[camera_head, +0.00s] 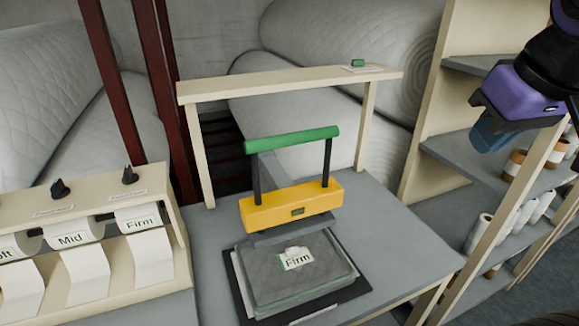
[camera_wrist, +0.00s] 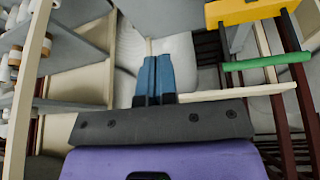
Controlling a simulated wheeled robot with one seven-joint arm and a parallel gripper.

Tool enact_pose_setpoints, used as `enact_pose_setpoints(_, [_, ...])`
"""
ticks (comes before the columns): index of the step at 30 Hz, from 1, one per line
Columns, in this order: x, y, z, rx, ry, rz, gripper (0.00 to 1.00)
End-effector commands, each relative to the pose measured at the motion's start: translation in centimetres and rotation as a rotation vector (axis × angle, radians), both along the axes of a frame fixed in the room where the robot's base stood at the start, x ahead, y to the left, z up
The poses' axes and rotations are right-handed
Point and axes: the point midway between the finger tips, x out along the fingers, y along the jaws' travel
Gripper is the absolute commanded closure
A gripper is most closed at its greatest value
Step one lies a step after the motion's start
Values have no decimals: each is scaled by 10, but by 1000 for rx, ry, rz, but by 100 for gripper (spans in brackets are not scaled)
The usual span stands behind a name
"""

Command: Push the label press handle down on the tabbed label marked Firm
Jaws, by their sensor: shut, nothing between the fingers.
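The label press has a green handle bar (camera_head: 292,139) on two dark posts above a yellow head (camera_head: 270,210). The head is raised, with a dark plate under it, apart from the pad below. The tabbed label marked Firm (camera_head: 297,260) lies on a grey quilted pad (camera_head: 262,283) beneath the press. My gripper (camera_head: 490,143) is at the upper right, well to the right of the handle and touching nothing. In the wrist view, its blue fingers (camera_wrist: 154,75) are together and empty. The green handle (camera_wrist: 267,62) and yellow head (camera_wrist: 250,10) show at the upper right there.
A cream frame (camera_head: 290,86) stands behind the press, with a small green item (camera_head: 358,63) on top. A label dispenser (camera_head: 90,245) with Mid and Firm strips stands at the left. Shelves (camera_head: 470,165) with rolls stand at the right. The grey table (camera_head: 400,235) is clear right of the press.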

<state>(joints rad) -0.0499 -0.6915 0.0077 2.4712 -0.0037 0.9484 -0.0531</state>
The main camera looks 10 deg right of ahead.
Motion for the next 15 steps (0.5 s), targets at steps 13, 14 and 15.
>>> enact_pose_setpoints(13, [81,71,31,-138,187,444,100])
enact_pose_setpoints(14, [86,77,31,-147,200,474,100])
enact_pose_setpoints(15, [93,85,32,-158,215,515,100])
